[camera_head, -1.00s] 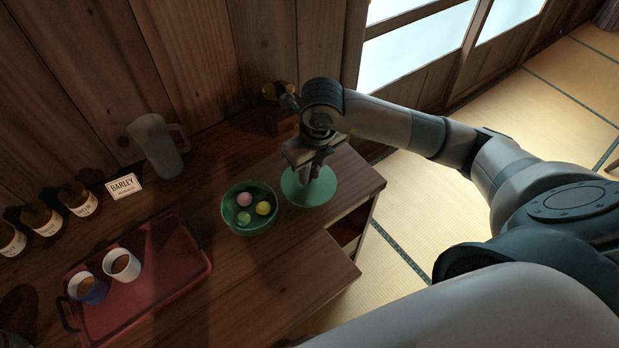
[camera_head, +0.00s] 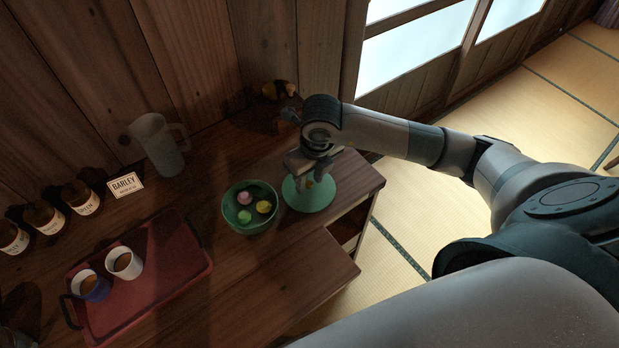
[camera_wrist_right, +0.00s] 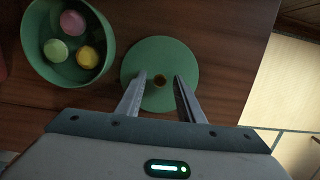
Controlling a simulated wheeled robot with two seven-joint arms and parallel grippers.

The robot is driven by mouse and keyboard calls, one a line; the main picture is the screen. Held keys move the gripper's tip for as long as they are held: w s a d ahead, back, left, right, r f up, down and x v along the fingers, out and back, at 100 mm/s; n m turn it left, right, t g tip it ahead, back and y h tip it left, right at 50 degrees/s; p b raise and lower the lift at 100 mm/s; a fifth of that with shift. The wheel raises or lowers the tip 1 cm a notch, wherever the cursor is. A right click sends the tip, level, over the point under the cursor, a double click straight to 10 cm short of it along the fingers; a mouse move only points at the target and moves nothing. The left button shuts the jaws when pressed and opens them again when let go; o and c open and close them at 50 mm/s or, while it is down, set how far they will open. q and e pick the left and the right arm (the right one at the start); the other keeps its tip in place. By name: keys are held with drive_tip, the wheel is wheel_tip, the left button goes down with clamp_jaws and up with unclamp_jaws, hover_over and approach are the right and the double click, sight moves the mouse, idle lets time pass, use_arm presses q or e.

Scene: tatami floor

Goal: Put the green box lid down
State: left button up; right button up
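The green box lid (camera_head: 309,203) lies on the wooden counter, just right of the green bowl (camera_head: 250,222). It is a flat round disc with a small knob at its centre, and it also shows in the right wrist view (camera_wrist_right: 160,100). My right gripper (camera_head: 309,185) is over the lid. The bowl (camera_wrist_right: 68,68) is uncovered and holds pink, yellow and green balls. My left gripper is not in view.
A red tray (camera_head: 180,285) with two cups stands at the lower left. A frosted pitcher (camera_head: 158,145), a BARLEY card (camera_head: 124,186) and several labelled jars line the back. The counter's right edge is close to the lid.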

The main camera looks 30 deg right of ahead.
sight(308, 183)
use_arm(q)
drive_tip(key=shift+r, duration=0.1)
use_arm(e)
drive_tip(key=shift+r, duration=0.1)
